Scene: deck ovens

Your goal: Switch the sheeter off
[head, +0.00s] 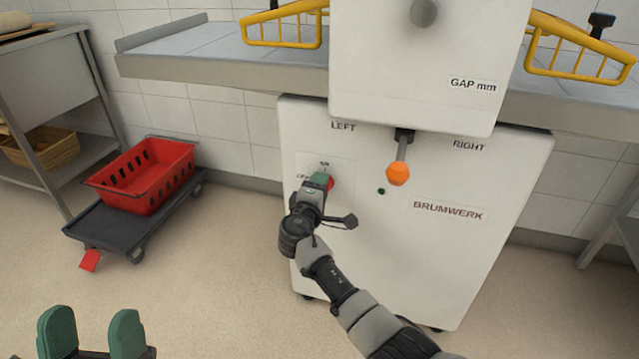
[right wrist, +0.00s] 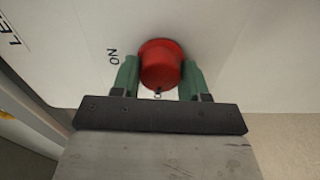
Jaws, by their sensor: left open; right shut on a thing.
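The sheeter (head: 440,255) is a white cabinet with a belt table, marked BRUMWERK. Its red rotary knob (right wrist: 160,64) sits on the front panel, with the word ON printed beside it in the right wrist view. The knob's red edge (head: 331,183) also shows in the head view, mostly hidden by my gripper. My right gripper (right wrist: 158,80) has its green fingers on both sides of the knob and is shut on it. My left gripper (head: 93,335) is open and empty at the lower left of the head view, away from the sheeter.
An orange-knobbed lever (head: 398,173) hangs on the sheeter's front, right of my right gripper. Yellow guards (head: 285,28) stand over the belt table (head: 200,50). A red crate (head: 147,180) on a dark dolly (head: 120,222) is at the left. The floor between is clear.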

